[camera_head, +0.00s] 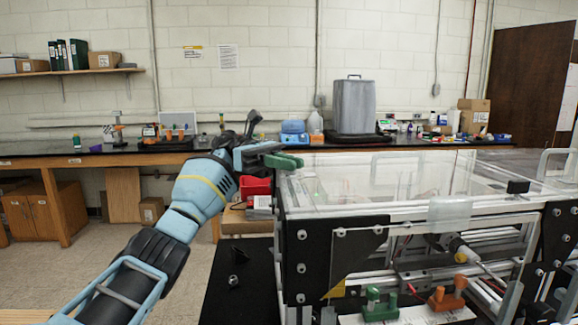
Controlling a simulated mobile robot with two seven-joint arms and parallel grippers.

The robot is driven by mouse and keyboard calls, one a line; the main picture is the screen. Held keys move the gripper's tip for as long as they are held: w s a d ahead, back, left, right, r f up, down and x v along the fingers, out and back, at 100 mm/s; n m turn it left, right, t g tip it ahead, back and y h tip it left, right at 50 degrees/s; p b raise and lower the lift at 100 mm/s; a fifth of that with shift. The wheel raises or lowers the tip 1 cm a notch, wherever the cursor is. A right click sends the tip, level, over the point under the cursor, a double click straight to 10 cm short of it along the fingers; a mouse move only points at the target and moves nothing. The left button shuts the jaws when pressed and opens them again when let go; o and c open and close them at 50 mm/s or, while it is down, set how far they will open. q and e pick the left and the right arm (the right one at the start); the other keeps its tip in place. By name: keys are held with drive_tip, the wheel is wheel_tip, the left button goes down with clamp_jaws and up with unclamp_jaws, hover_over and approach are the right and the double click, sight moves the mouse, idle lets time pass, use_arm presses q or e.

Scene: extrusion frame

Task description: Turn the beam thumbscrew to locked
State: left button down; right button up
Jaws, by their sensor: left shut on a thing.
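My left gripper (262,153) reaches in from the left at the upper left corner of the extrusion frame (293,212). It is shut on a green piece (285,162), which sticks out to the right of the fingertips beside the frame's top edge. I cannot tell whether this piece is the beam thumbscrew, or how it is turned. A green handle-like part (375,306) and an orange one (446,295) stand on a pale plate at the bottom of the frame. My right gripper is not in view.
Clear panels (375,172) cover the frame's top. Inside are rails and a small yellow-tipped part (461,256). A black surface (240,285) lies left of the frame. A red bin (254,187) stands behind my gripper. A long bench (80,160) runs along the back wall.

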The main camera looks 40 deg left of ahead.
use_arm(q)
drive_tip(key=shift+m+g, duration=0.4)
drive_tip(key=shift+g, duration=0.3)
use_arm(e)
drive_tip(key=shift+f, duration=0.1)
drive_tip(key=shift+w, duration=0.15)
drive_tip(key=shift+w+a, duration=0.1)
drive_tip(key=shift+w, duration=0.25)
use_arm(q)
drive_tip(key=c, duration=1.5)
unclamp_jaws()
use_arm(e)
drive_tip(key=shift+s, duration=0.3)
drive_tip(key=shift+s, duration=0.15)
